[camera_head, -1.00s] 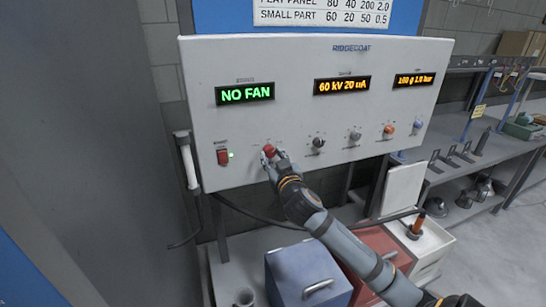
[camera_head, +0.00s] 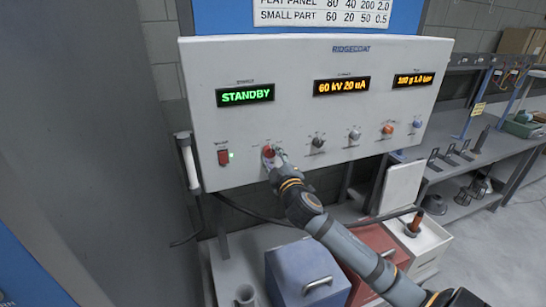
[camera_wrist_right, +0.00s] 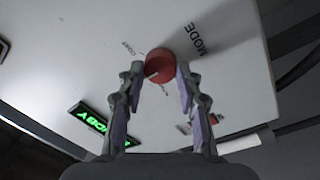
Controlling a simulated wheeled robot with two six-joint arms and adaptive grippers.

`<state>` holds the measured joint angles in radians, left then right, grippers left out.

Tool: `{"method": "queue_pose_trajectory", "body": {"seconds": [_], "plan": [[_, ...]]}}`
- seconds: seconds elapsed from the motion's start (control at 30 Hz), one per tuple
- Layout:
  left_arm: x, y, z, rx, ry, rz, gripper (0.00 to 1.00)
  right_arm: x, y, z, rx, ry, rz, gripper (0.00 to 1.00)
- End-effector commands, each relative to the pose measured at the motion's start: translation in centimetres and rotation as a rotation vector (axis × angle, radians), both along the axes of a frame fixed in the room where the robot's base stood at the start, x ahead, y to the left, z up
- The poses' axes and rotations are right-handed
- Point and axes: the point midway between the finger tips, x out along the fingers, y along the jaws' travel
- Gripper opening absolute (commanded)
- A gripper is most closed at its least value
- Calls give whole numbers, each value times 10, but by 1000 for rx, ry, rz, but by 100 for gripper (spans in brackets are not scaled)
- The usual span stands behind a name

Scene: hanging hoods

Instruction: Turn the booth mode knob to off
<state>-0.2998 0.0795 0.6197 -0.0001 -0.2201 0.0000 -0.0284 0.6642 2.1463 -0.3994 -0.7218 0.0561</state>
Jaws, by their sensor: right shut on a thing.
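The booth mode knob (camera_head: 268,152) is red and sits at the lower left of the white control panel (camera_head: 220,130). In the right wrist view the knob (camera_wrist_right: 160,66) lies between the two fingertips, beside the printed word MODE. My right gripper (camera_head: 274,157) is shut on the knob; it also shows in the right wrist view (camera_wrist_right: 160,78). The green display (camera_head: 245,95) reads STANDBY. The small labels around the knob are mostly too small to read, and fingers hide part of them. My left gripper is not in view.
A red lit switch (camera_head: 223,157) is left of the knob. Other knobs, grey (camera_head: 318,142), orange (camera_head: 388,129) and blue, run to the right. Below stand a blue box (camera_head: 300,272) and a red box (camera_head: 375,245). A shelf bench (camera_head: 480,150) is at the right.

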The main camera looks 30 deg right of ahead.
Motion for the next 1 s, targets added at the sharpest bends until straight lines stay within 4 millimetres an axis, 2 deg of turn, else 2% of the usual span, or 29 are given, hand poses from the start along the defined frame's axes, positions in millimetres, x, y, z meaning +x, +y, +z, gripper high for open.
{"method": "queue_pose_trajectory", "body": {"seconds": [0.67,0.7,0.83,1.0], "plan": [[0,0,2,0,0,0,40,0,0,-1,-54,14,0,3],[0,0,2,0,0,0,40,0,0,-1,-54,14,0,39],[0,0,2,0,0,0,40,0,0,0,-53,14,0,56],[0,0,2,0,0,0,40,0,0,0,-53,14,0,58]]}}
